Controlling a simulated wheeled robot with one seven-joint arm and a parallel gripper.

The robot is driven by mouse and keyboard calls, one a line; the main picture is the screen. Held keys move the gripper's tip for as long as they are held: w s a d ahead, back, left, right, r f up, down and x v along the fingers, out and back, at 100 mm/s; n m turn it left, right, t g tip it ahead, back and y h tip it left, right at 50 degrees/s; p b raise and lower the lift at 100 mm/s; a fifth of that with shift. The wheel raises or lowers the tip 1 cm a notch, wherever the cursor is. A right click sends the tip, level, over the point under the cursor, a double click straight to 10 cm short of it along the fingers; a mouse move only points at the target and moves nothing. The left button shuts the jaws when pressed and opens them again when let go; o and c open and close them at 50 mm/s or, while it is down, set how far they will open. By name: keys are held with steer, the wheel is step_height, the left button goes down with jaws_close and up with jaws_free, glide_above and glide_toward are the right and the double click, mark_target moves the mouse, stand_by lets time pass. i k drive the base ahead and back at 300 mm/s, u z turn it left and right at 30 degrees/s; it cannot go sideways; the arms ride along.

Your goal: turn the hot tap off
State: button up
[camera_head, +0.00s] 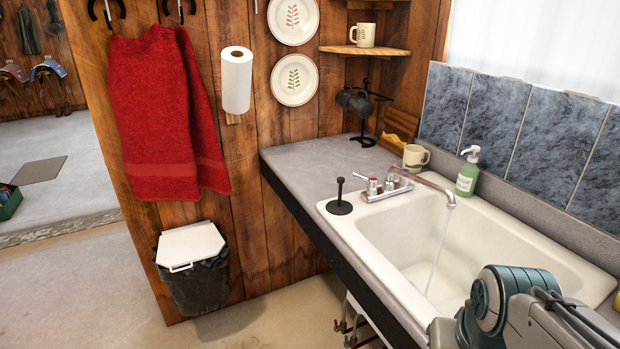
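The tap (397,184) is a chrome mixer at the far left corner of the white sink (395,245). It has small handles with red parts, one at the left (372,187) and one beside it (391,182); I cannot tell which is hot. Its spout (436,187) reaches right over the basin. A thin stream of water (438,245) runs from the spout down into the basin. My gripper is not in view. Only part of my arm shows at the lower right, in front of the sink's near right part.
A black plunger-like object (340,198) stands left of the tap. A mug (415,158) and a green soap bottle (468,172) stand behind it. A dark mug rack (364,110) is on the counter (300,165). A bin (194,268) hangs on the wooden wall.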

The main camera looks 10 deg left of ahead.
mark_target(373, 182)
steer(key=u, duration=0.3)
steer(key=k, duration=0.65)
steer(key=u, duration=0.65)
steer(key=i, duration=0.6)
steer(key=u, duration=0.8)
steer(key=i, duration=1.05)
steer(key=z, duration=0.65)
steer(key=i, duration=0.75)
steer(key=z, duration=1.15)
steer(key=i, duration=0.65)
steer(key=z, duration=0.05)
